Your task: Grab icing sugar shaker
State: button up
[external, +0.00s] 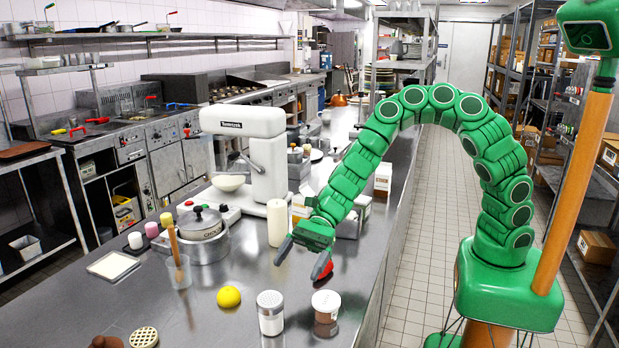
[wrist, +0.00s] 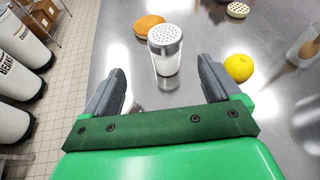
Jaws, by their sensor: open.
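The icing sugar shaker (external: 270,314) is a clear shaker with white contents and a perforated metal lid. It stands upright near the front of the counter (external: 215,260). In the wrist view the shaker (wrist: 166,52) stands ahead, centred between the fingers and beyond their tips. My gripper (external: 301,264) is open and empty above the counter, behind the shaker and apart from it. Its two dark fingers also show in the wrist view (wrist: 161,78).
A jar with brown contents and a pale lid (external: 326,314) stands close to the shaker's right. A yellow lemon-like fruit (external: 229,297) lies to its left. A cream candle-like cylinder (external: 277,222) and a white mixer (external: 262,155) stand behind. Bare counter separates the shaker and fruit.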

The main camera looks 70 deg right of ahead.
jog(key=shift+w+a+f+m, duration=0.15)
jog(key=shift+w+f+m, duration=0.2)
jog(key=shift+f, duration=0.3)
jog(key=shift+w+a+f+m, duration=0.2)
jog(key=shift+f+m, duration=0.15)
jog(key=shift+f, duration=0.25)
send_near(263, 326)
jog(key=shift+a+r+t, duration=0.1)
jog(key=shift+a+t, duration=0.2)
jog(key=shift+a, duration=0.1)
jog(key=shift+f+x, duration=0.2)
jog(key=shift+x, duration=1.45)
jog(key=shift+f+x, duration=0.15)
jog(key=shift+x, duration=1.5)
jog(key=shift+s+d, duration=0.15)
jog(key=shift+c, duration=0.2)
jog(key=c, duration=1.1)
jog(key=shift+c, duration=0.2)
jog(key=shift+r, duration=0.1)
